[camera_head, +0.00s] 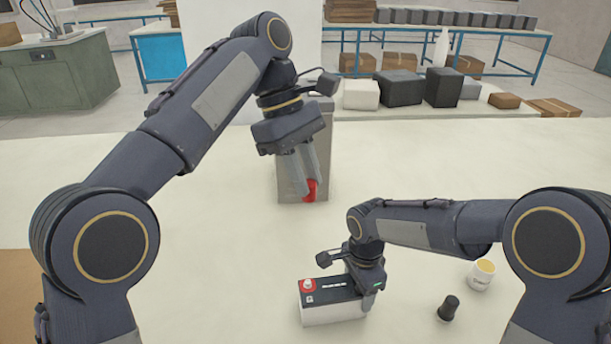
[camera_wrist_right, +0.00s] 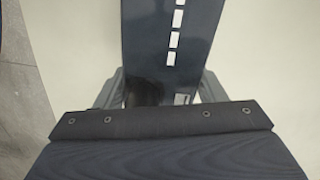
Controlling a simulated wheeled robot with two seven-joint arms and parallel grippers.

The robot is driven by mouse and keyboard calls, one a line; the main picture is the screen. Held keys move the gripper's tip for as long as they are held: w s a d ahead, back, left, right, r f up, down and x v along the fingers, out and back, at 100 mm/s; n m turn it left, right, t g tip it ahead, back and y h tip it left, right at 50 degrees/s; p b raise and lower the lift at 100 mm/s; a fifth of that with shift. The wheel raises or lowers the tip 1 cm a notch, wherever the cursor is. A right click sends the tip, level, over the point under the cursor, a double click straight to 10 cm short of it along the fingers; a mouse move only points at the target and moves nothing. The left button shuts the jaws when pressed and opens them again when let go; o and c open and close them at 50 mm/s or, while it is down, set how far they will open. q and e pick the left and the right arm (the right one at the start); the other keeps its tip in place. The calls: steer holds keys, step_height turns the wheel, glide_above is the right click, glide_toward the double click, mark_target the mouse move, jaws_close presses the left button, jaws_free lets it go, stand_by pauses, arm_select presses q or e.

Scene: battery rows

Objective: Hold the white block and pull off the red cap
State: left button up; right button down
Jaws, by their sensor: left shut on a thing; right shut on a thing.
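The white block (camera_head: 333,315) is a battery with a white lower body and a dark top, standing on the pale table. A red ring with a pale post (camera_head: 307,285) shows at its left end. My right gripper (camera_head: 360,284) is shut on its right end from above. In the right wrist view the dark top with white dashes runs between the fingers of my right gripper (camera_wrist_right: 162,92). My left gripper (camera_head: 306,184) is shut on the red cap (camera_head: 311,192), well above and behind the block, apart from it. The fingers partly hide the cap.
A grey metal box (camera_head: 289,188) stands behind my left gripper. A black knobbed object (camera_head: 449,309) and a white cup with a yellow inside (camera_head: 482,276) stand right of the block. A brown board (camera_head: 18,290) lies at the left edge. The middle-left table is clear.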

steer(key=shift+c, duration=1.2)
jaws_free()
steer(key=shift+r, duration=0.1)
step_height(320, 180, up, 12)
